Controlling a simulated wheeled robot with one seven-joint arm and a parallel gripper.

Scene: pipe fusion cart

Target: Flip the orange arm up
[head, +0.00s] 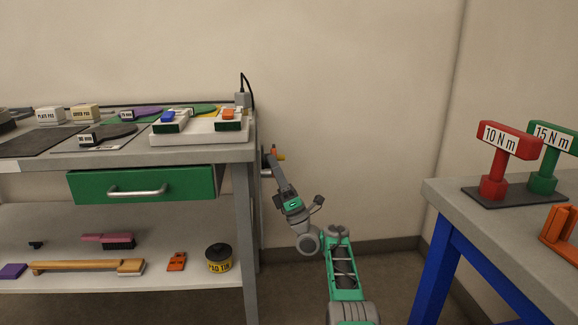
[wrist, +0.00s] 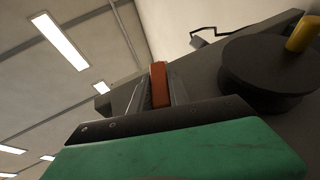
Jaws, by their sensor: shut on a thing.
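The orange arm (wrist: 159,84) shows in the wrist view as a short orange bar. It lies between the two fingers of my gripper (wrist: 157,92), which are shut on it. Its far end and its pivot are hidden or out of view. In the head view my gripper (head: 271,160) is at the right end of the grey workbench, just beyond its leg and below the top's level. There the orange arm is mostly hidden and too small to make out clearly.
A dark round disc (wrist: 268,72) with a yellow peg (wrist: 304,33) is close to the right of my fingers. The workbench (head: 200,155) has a green drawer (head: 143,186). A blue-legged table (head: 443,190) with torque-labelled stands is at the right; floor between is open.

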